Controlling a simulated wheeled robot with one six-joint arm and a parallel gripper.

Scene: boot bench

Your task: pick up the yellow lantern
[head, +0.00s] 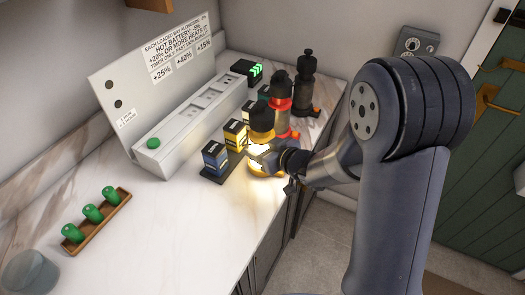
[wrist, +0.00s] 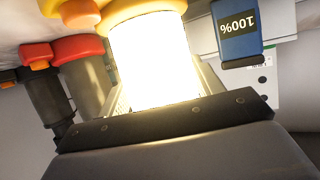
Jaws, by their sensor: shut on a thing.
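The yellow lantern (head: 262,121) stands upright at the counter's right side, its dark top showing above my gripper and its lamp lit. In the wrist view its glowing white body (wrist: 155,60) fills the top middle, with a yellow rim at the picture's top edge. My gripper (head: 263,155) reaches in from the right and is shut on the lantern's body. It also shows in the wrist view (wrist: 160,100), with the glowing body between its fingers. The gripper hides part of the lantern, and I cannot tell whether its base touches the counter.
A red lantern (head: 279,101) and a black lantern (head: 305,85) stand close behind. A blue battery (head: 215,158) and a yellow battery (head: 235,136) stand just left. A white charger (head: 185,122) lies beyond them. A wooden rack (head: 97,221) holds green knobs.

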